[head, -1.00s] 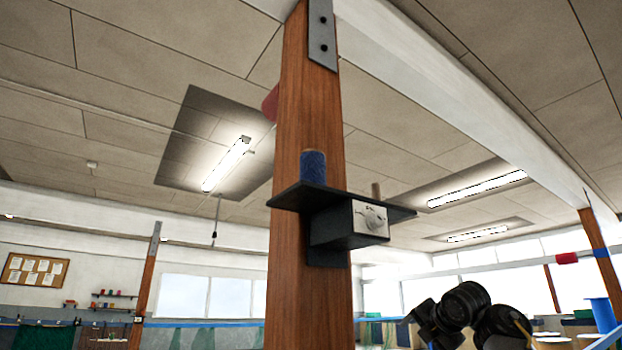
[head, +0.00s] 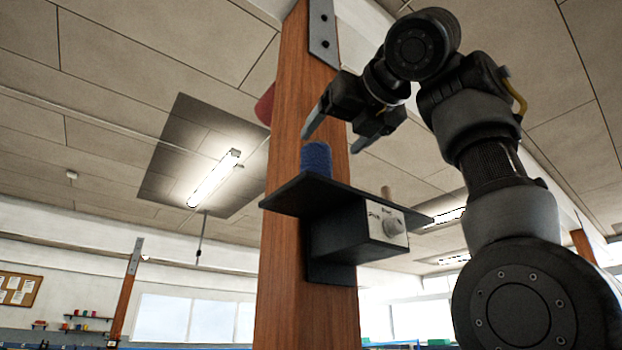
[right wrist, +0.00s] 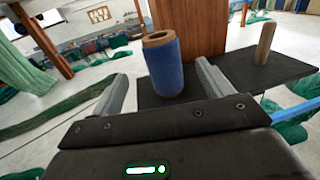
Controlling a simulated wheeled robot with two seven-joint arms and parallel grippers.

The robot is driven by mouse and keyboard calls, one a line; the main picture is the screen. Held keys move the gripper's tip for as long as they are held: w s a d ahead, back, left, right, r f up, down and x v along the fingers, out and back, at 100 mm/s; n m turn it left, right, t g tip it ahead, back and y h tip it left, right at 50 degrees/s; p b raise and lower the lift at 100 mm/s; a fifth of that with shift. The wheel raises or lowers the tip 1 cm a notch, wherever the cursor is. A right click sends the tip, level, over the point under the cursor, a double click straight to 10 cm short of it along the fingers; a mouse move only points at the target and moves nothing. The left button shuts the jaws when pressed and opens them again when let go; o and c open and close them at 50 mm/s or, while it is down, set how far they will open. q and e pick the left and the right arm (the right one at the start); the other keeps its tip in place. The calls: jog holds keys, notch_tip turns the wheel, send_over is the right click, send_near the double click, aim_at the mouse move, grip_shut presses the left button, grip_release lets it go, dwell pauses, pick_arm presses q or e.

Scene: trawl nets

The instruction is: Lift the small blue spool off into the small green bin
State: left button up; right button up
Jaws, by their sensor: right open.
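The small blue spool (head: 316,157) stands upright on a black shelf (head: 297,192) fixed to a wooden post. In the right wrist view the blue spool (right wrist: 163,66) shows its brown core end at the top. My right gripper (head: 331,144) is open just above and beside the spool in the head view. In the right wrist view the spool is between the two fingers (right wrist: 160,82) and a little beyond them, with room on both sides. The small green bin cannot be made out in these frames. My left gripper is not in view.
The wooden post (head: 284,260) rises right behind the spool. A bare wooden peg (right wrist: 265,43) stands on the shelf to the right of the spool. A box with a dial (head: 385,222) hangs under the shelf. Green nets (right wrist: 75,107) lie on the floor below.

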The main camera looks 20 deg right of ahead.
aim_at(324, 151)
jog(key=shift+w+d+r+p, duration=0.2)
jog(key=shift+r+p, duration=0.1)
jog(key=shift+p, duration=0.3)
jog(key=shift+w+a+p, duration=0.25)
jog(key=shift+w+p, duration=0.2)
jog(key=shift+w, duration=0.35)
jog(key=w, duration=0.1)
jog(key=w+a, duration=0.1)
jog(key=w, duration=0.1)
jog(key=shift+w+f+p, duration=0.1)
jog(key=shift+f+p, duration=0.1)
jog(key=shift+p, duration=0.2)
jog(key=shift+d, duration=0.2)
jog(key=w+p, duration=0.2)
jog(key=w+a+p, duration=0.1)
jog(key=w, duration=0.2)
jog(key=shift+p, duration=0.4)
jog(key=shift+w+f, duration=0.15)
jog(key=shift+w, duration=0.1)
jog(key=shift+s+d, duration=0.1)
jog(key=shift+s, duration=0.3)
jog(key=shift+c, duration=0.5)
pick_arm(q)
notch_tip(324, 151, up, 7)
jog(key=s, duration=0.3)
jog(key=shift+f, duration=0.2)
pick_arm(e)
jog(key=shift+w, duration=0.15)
jog(key=c, duration=1)
